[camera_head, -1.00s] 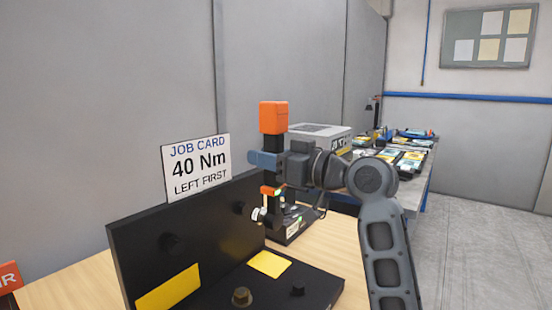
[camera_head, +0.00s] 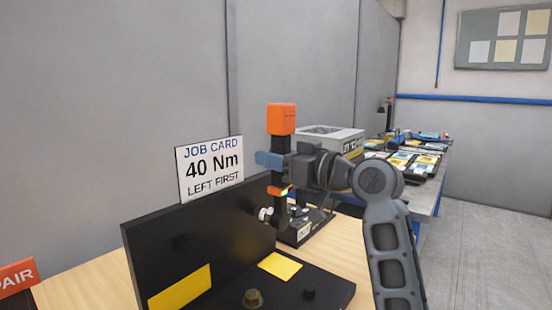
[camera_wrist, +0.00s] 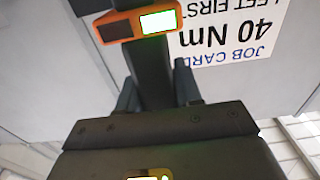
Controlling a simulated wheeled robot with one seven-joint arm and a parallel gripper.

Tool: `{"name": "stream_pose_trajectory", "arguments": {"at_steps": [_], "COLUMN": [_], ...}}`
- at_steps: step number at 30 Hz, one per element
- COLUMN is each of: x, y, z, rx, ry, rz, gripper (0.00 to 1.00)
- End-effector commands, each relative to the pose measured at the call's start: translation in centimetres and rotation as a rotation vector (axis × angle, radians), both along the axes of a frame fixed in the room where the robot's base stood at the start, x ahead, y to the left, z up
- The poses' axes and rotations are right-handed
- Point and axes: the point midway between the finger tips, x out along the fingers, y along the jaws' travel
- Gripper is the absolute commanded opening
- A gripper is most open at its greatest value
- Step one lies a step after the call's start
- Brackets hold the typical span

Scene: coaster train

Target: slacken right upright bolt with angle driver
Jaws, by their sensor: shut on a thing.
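My gripper (camera_head: 272,160) is shut on the black handle of the angle driver (camera_head: 281,118), which is upright with an orange block on top. An orange band and a small silver head sit at its lower end, close to the right end of the fixture's black upright plate (camera_head: 190,240). I cannot tell whether the head touches the plate. The upright bolts cannot be made out on the dark face. In the wrist view the gripper fingers (camera_wrist: 157,92) flank the driver handle (camera_wrist: 150,60), and its orange display housing shows a lit green screen.
The fixture base carries a brass bolt (camera_head: 253,298) and a black bolt (camera_head: 309,292). A job card (camera_head: 209,168) reading 40 Nm, LEFT FIRST stands behind the upright. A black stand (camera_head: 300,232) is behind the driver. A grey box (camera_head: 330,138) and a cluttered bench are farther right.

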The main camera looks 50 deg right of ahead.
Motion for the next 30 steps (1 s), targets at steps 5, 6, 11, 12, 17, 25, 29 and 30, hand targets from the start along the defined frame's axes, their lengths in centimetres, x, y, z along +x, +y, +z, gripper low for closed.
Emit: {"name": "stream_pose_trajectory", "arguments": {"at_steps": [5, 6, 11, 12, 17, 25, 29, 30], "x": [0.4, 0.5, 0.8, 0.9, 1.2, 1.4, 1.4, 1.4], "y": [0.1, 0.1, 0.1, 0.1, 0.1, 0.1, 0.1, 0.1], "z": [0.3, 0.3, 0.3, 0.3, 0.2, 0.3, 0.3, 0.3], "rx": [-0.003, -0.003, -0.003, -0.003, -0.003, -0.003, -0.003, -0.003], "ry": [-0.007, -0.007, -0.006, -0.006, -0.006, -0.006, -0.006, -0.006], "rz": [0.000, 0.000, 0.000, 0.000, 0.000, 0.000, 0.000, 0.000], "gripper": [0.00, 0.00, 0.00, 0.00, 0.00, 0.00, 0.00, 0.00]}}
